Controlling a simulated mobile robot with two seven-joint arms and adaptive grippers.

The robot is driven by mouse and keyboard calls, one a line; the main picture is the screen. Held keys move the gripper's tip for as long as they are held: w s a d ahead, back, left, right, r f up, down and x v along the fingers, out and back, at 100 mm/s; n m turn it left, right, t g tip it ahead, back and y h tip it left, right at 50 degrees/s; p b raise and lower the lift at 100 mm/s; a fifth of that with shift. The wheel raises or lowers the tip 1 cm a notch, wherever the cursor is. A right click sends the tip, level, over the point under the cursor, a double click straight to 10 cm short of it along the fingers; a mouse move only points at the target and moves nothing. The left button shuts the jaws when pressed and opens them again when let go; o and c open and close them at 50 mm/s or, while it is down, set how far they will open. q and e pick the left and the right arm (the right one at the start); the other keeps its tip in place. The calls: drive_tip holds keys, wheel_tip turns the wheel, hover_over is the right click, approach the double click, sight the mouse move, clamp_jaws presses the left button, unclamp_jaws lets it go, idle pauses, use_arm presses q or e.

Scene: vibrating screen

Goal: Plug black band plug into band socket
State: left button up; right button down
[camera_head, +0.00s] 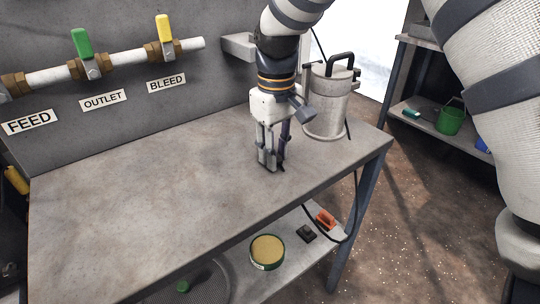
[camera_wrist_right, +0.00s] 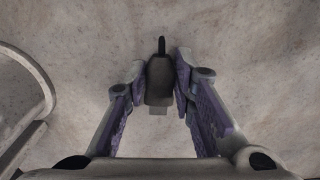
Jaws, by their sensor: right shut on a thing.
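My right gripper (camera_head: 270,165) points down at the worktable near its right front part. In the right wrist view, the gripper (camera_wrist_right: 160,85) has its fingers closed on both sides of a dark grey plug (camera_wrist_right: 158,80) with a black tip at the top of the picture. The fingers hide most of the plug in the head view. A metal canister (camera_head: 326,105) with a black handle stands on the table just behind and right of the gripper. I cannot make out the band socket. My left gripper is not in view.
An orange piece (camera_head: 325,219), a small black block (camera_head: 306,233) and a round green-rimmed tin (camera_head: 267,252) are on the lower shelf. Valves and pipe (camera_head: 140,62) line the back left. The left tabletop (camera_head: 140,190) is clear.

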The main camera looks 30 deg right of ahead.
drive_tip(key=shift+r+p, duration=0.95)
drive_tip(key=shift+r, duration=2.1)
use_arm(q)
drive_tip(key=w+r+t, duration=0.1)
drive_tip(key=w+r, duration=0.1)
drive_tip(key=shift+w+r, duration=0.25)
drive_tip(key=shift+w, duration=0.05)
use_arm(e)
drive_tip(key=shift+f, duration=0.15)
